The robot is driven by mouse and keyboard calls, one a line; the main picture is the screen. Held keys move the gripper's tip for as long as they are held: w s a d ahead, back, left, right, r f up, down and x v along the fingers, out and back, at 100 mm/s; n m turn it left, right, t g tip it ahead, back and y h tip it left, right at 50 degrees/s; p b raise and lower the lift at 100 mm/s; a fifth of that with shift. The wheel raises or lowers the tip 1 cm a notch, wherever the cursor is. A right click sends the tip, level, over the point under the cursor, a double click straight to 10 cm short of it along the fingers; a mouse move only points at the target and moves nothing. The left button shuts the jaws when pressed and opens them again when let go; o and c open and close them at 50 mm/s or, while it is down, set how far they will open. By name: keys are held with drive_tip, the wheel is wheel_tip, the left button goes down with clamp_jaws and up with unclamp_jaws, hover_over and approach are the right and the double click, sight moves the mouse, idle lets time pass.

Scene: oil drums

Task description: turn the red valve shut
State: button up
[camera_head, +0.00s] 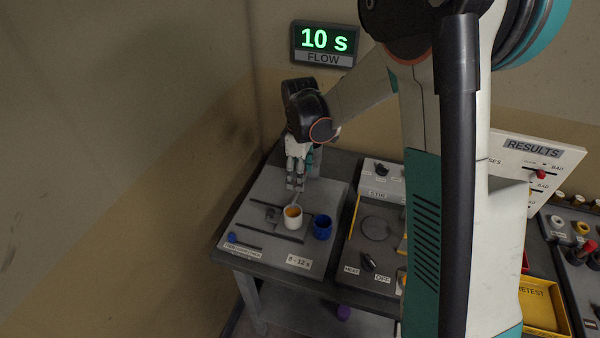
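My gripper (295,187) hangs at the end of my arm over the left bench (265,200), fingers pointing down, just behind and above a white cup with orange contents (292,217). The fingers look close together, but their gap is too small to judge. I cannot make out a red valve in this view; the area behind my gripper and arm is hidden. A display (325,42) on the back wall reads "10 s" over "FLOW".
A blue cup (322,228) stands right of the white cup. A label (299,262) reads "8 - 12 s". A station with knobs (376,225) adjoins on the right. A RESULTS board (533,148) and yellow tray (541,308) are farther right. My arm hides the middle.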

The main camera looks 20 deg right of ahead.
drive_tip(key=c, duration=0.8)
drive_tip(key=shift+m, duration=0.3)
drive_tip(key=m, duration=0.4)
drive_tip(key=shift+b, duration=0.4)
drive_tip(key=m, duration=0.5)
drive_tip(key=m+b, duration=0.1)
drive_tip(key=m, duration=0.3)
drive_tip(key=shift+m, duration=2.1)
